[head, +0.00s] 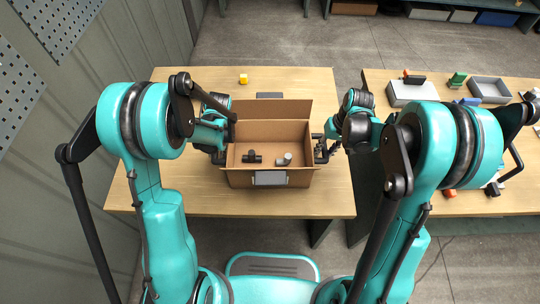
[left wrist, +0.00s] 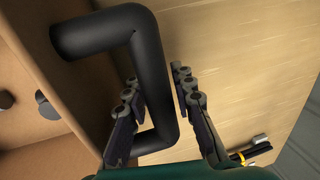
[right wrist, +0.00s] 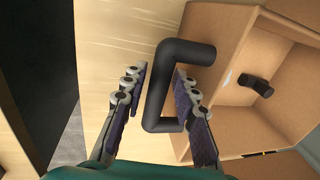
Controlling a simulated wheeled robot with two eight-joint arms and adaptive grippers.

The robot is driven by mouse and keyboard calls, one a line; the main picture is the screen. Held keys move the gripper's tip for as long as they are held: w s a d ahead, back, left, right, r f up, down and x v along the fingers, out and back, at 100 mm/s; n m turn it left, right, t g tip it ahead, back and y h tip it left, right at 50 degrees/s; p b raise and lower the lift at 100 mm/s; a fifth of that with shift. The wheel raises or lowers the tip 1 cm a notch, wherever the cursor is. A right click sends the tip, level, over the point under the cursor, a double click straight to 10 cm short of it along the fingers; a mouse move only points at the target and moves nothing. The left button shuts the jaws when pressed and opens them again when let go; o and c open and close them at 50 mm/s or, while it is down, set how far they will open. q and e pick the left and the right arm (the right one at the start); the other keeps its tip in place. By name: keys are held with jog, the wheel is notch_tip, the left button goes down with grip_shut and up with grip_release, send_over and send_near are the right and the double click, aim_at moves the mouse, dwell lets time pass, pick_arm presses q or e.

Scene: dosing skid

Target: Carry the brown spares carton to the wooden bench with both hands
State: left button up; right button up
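The brown spares carton (head: 236,178) sits on a wooden bench top, its top open and a flap raised at the back. A black fitting (head: 252,157) and a grey fitting (head: 284,160) lie inside. My left gripper (left wrist: 155,88) is open at the carton's left side. The black left handle (left wrist: 143,60) passes between its fingers with visible gaps. My right gripper (right wrist: 158,82) is open at the right side, with the black right handle (right wrist: 155,98) between its fingers, also with gaps. In the head view the left gripper is mostly hidden by its arm.
The carton's wooden bench (head: 180,190) is mostly clear, with a small yellow object (head: 243,78) behind. A second wooden bench (head: 490,207) stands to the right across a narrow gap, holding grey trays (head: 488,90), a green part (head: 457,80) and other small items.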

pick_arm(q)
grip_shut()
pick_arm(e)
grip_shut()
pick_arm(q)
jog(key=shift+r, duration=0.1)
pick_arm(e)
jog(key=shift+r, duration=0.1)
